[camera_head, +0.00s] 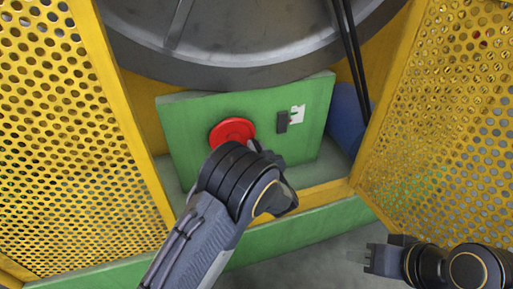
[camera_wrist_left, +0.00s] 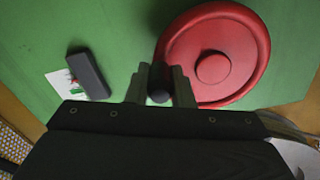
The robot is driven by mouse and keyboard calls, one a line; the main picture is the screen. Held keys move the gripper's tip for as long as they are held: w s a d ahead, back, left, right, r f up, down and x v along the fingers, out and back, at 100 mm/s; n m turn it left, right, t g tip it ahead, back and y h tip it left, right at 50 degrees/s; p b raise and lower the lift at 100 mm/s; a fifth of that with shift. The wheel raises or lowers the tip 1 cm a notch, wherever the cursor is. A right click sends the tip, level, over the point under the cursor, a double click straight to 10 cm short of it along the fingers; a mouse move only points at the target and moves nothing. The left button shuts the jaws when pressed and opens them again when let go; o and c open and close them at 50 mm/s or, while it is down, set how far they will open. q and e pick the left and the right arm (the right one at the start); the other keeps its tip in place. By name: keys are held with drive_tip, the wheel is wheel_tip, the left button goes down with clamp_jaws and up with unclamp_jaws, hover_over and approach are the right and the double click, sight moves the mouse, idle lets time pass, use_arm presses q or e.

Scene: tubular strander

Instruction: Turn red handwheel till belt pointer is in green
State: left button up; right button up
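The red handwheel (camera_head: 232,131) is on a green panel (camera_head: 190,125) and also shows in the left wrist view (camera_wrist_left: 238,62). My left gripper (camera_wrist_left: 160,88) is at the wheel's rim. Its two fingers close from both sides on a dark round handle (camera_wrist_left: 159,86). In the head view my left arm hides the gripper and the wheel's lower part. A white scale (camera_wrist_left: 64,86) with small red and green marks sits beside a dark block (camera_wrist_left: 88,74). The pointer's position is too small to tell. My right gripper (camera_head: 366,257) is at lower right, away from the panel.
Yellow perforated guards (camera_head: 70,140) and (camera_head: 440,120) stand on both sides. A large grey drum (camera_head: 225,40) is above the panel, with dark belts (camera_head: 351,50) at its right. A blue cylinder (camera_head: 345,118) is right of the panel. A green beam (camera_head: 300,229) runs below.

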use_arm(q)
clamp_jaws()
drive_tip(key=shift+f, duration=0.1)
drive_tip(key=shift+s+a+f+m+p, duration=0.1)
drive_tip(key=shift+a+f+m+p, duration=0.15)
drive_tip(key=shift+m+p, duration=0.45)
drive_tip(key=shift+s+a+f+m+p, duration=0.1)
drive_tip(key=shift+f+m+p, duration=0.25)
drive_tip(key=shift+m+p, duration=0.35)
drive_tip(key=s+a+f+m+p, duration=0.1)
drive_tip(key=a+f+m+p, duration=0.2)
drive_tip(key=m, duration=0.8)
drive_tip(key=shift+s+a+f+p, duration=0.25)
drive_tip(key=shift+a+p, duration=0.2)
drive_tip(key=shift+a, duration=0.5)
